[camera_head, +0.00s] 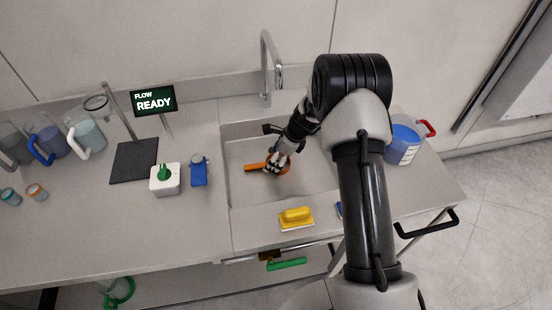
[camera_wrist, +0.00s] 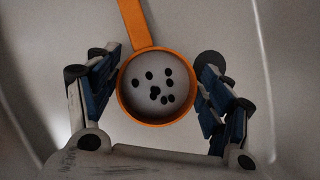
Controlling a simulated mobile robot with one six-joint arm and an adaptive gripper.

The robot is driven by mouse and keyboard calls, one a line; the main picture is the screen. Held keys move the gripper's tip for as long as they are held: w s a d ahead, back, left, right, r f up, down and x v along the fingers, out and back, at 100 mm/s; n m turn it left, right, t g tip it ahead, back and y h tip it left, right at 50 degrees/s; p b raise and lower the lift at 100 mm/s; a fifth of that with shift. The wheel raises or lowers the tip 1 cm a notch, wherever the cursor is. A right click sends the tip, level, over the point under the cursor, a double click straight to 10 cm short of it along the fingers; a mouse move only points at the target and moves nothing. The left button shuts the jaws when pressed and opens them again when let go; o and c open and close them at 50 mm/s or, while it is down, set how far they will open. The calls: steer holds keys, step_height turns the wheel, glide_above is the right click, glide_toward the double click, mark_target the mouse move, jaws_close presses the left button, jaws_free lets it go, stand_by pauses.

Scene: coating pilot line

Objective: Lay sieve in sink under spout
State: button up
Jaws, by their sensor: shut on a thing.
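The orange sieve (camera_wrist: 124,100) has a round rim and a straight handle (camera_head: 254,167). Several dark spots show on the pale area inside its rim. My gripper (camera_head: 278,163) is shut on the sieve, its fingers on either side of the round rim in the wrist view (camera_wrist: 160,65). The handle points left in the head view. The sieve is within the outline of the sink basin (camera_head: 245,191); I cannot tell whether it touches the floor. The tall spout (camera_head: 265,60) rises behind the basin, and the sieve is in front of it. My gripper partly hides the sieve in the head view.
A blue container (camera_head: 403,143) with a red handle stands right of the sink. A blue item (camera_head: 199,171) and a white box with a green top (camera_head: 164,179) stand left. A lit READY sign (camera_head: 154,101) stands behind them.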

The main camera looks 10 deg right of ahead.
steer(key=o, duration=1.2)
steer(key=shift+c, duration=0.2)
steer(key=p+v, duration=0.4)
steer(key=v, duration=0.8)
steer(key=shift+s, duration=0.1)
